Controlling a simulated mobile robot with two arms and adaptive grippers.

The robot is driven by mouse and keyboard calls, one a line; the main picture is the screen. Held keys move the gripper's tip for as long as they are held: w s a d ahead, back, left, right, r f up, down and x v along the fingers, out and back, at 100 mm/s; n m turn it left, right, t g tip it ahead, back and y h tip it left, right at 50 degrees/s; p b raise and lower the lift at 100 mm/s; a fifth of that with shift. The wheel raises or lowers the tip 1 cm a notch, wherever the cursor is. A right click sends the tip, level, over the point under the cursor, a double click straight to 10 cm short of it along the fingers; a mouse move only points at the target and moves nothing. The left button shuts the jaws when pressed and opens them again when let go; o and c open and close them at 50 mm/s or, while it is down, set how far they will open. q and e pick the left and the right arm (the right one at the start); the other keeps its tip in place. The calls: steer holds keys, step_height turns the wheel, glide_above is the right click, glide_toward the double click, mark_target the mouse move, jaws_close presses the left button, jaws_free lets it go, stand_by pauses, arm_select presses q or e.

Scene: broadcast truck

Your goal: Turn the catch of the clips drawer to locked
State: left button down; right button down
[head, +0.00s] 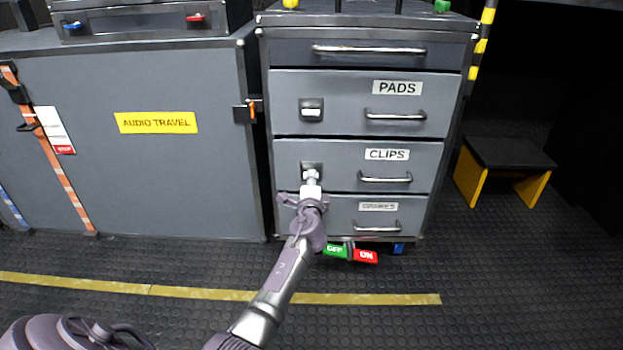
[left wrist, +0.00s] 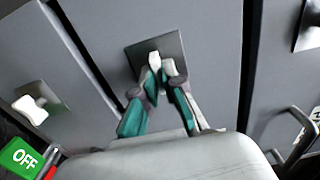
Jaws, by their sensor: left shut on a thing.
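The grey clips drawer (head: 345,152) is closed, with a white "CLIPS" label (head: 386,154) and a bar handle (head: 385,178). Its catch is a pale tab on a dark square plate (left wrist: 172,48) left of the handle. My left gripper (head: 311,177) reaches the catch from below and covers most of it in the head view. In the left wrist view its two green-and-grey fingers (left wrist: 160,75) are shut on the pale tab (left wrist: 154,61). The exact angle of the tab is hard to tell. My right gripper is not in view.
The pads drawer (head: 345,90) above is closed, its catch (head: 312,110) showing a white bar. The spares drawer (head: 335,222) below is partly hidden by my arm. Green "OFF" (head: 336,250) and red "ON" (head: 366,256) tags are at the cabinet's foot. A stool (head: 505,160) stands right.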

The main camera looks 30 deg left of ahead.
arm_select(q)
steer(key=shift+w+r, duration=0.1)
steer(key=shift+r, duration=0.2)
steer(key=c, duration=1.3)
jaws_free()
steer(key=shift+w+f, duration=0.1)
steer(key=shift+f, duration=0.05)
steer(key=shift+d+f, duration=0.1)
steer(key=shift+f, duration=0.05)
steer(key=v, duration=1.2)
